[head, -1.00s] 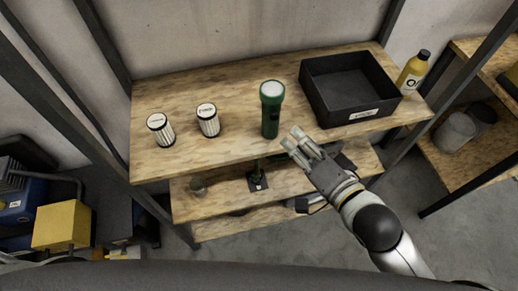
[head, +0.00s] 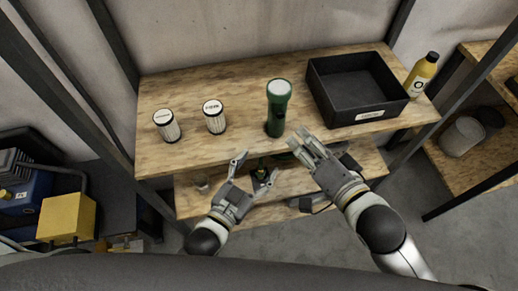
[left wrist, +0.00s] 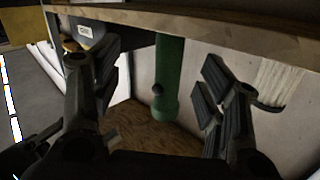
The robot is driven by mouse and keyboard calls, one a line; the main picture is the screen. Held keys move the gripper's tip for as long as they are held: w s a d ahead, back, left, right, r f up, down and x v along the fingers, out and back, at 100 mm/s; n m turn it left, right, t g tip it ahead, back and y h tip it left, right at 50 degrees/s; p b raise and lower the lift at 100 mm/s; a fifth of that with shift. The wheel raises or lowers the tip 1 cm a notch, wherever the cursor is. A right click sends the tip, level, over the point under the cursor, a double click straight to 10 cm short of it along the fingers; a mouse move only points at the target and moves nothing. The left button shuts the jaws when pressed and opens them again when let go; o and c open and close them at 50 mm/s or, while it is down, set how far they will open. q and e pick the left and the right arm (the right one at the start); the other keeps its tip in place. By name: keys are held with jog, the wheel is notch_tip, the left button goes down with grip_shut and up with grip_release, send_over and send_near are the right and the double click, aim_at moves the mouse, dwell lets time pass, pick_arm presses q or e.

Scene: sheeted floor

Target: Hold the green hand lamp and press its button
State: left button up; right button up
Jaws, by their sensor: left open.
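The green hand lamp (head: 277,112) stands upright on the top shelf, its pale lens facing up. In the left wrist view the green lamp (left wrist: 170,75) shows between my finger pads, with a dark round button on its side. My left gripper (head: 258,167) is open and empty, in front of the shelf edge, below and left of the lamp in the head view. Its two fingers also show in the left wrist view (left wrist: 160,78), apart from the lamp. My right gripper (head: 298,141) is near the shelf's front edge, just right of the lamp; its finger gap is unclear.
Two white-and-black canisters (head: 167,126) (head: 214,117) stand left of the lamp on the wooden shelf (head: 180,92). A black bin (head: 367,117) is behind and right of it, with a yellow bottle (head: 421,75) beyond. Lower shelves hold small items.

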aim_at(273, 128)
pick_arm(q)
jog(key=w+d+r+n, duration=0.1)
jog(key=w, duration=0.3)
jog(key=w+d, duration=0.2)
jog(key=w, duration=0.3)
jog(key=w+d+r+n+t, duration=0.1)
jog(key=w, duration=0.4)
jog(key=shift+d+r+n+y, duration=0.2)
jog(key=shift+r+n+y, duration=0.1)
pick_arm(e)
jog(key=shift+w, duration=0.1)
pick_arm(q)
jog(key=c, duration=1.1)
jog(key=shift+c, duration=0.7)
pick_arm(e)
grip_shut()
